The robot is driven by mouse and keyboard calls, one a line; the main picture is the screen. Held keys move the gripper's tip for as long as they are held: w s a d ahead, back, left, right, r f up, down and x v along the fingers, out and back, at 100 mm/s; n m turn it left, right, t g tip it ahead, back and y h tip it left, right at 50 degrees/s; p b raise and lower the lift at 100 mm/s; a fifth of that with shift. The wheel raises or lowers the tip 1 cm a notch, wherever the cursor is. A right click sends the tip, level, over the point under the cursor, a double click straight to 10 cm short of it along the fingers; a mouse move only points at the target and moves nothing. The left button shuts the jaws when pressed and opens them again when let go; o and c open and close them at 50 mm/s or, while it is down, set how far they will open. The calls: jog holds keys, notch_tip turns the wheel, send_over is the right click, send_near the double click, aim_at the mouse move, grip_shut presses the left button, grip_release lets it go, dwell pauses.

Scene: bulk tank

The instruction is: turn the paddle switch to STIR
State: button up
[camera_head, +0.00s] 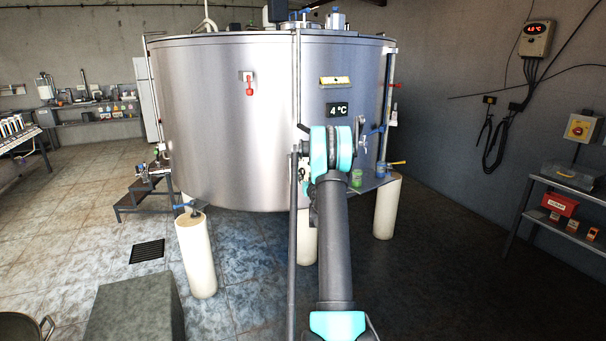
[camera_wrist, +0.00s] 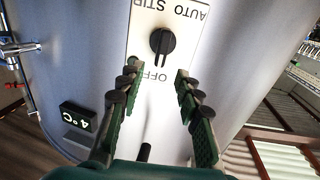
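The paddle switch (camera_wrist: 162,41) is a black round knob with a raised bar, on a white plate (camera_wrist: 142,42) on the tank's steel wall. The wrist picture is upside down: AUTO and STIR are lettered above the knob, OFF below it. The bar stands nearly vertical in the picture, in line with OFF; which end is the pointer is hard to tell. My gripper (camera_wrist: 156,74) is open and empty. Its fingers straddle the OFF lettering, with the knob just beyond the tips, seemingly untouched. In the head view my arm hides the switch and gripper.
The steel tank (camera_head: 220,120) carries a 4 °C display (camera_head: 337,109), also in the wrist view (camera_wrist: 78,117). A small black part (camera_wrist: 145,152) lies between my fingers. A shelf (camera_head: 565,183) stands right.

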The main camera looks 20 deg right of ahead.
aim_at(303, 171)
jog(key=w, duration=0.5)
jog(key=shift+w+d, duration=0.4)
grip_shut()
